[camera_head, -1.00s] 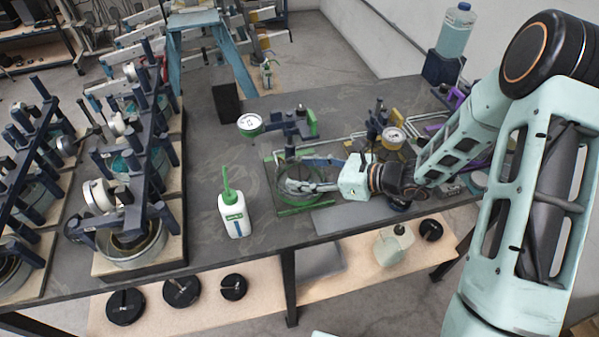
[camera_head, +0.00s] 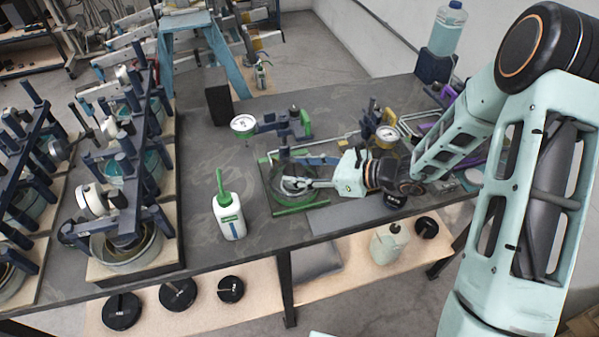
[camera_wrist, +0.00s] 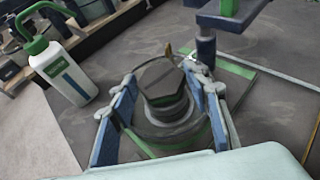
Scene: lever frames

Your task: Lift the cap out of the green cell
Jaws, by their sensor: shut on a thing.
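The green cell (camera_head: 297,208) stands on the table in the head view, a clear round vessel on a green-edged base. Its green rim shows low in the wrist view (camera_wrist: 150,150). The cap (camera_wrist: 165,92) is a dark grey stepped piece with a faceted top, in the middle of the wrist view. My gripper (camera_wrist: 161,72) has its blue-padded fingers on both sides of the cap and is shut on it. In the head view my gripper (camera_head: 287,184) reaches in from the right at the cell. Whether the cap is clear of its seat cannot be told.
A white bottle with a green spout (camera_head: 228,212) stands left of the cell. A dial gauge on a green-ended arm (camera_head: 243,123) stands behind it, and a yellow gauge (camera_head: 386,135) behind my wrist. Racks of blue-framed cells (camera_head: 125,190) fill the left. The table's front edge is close.

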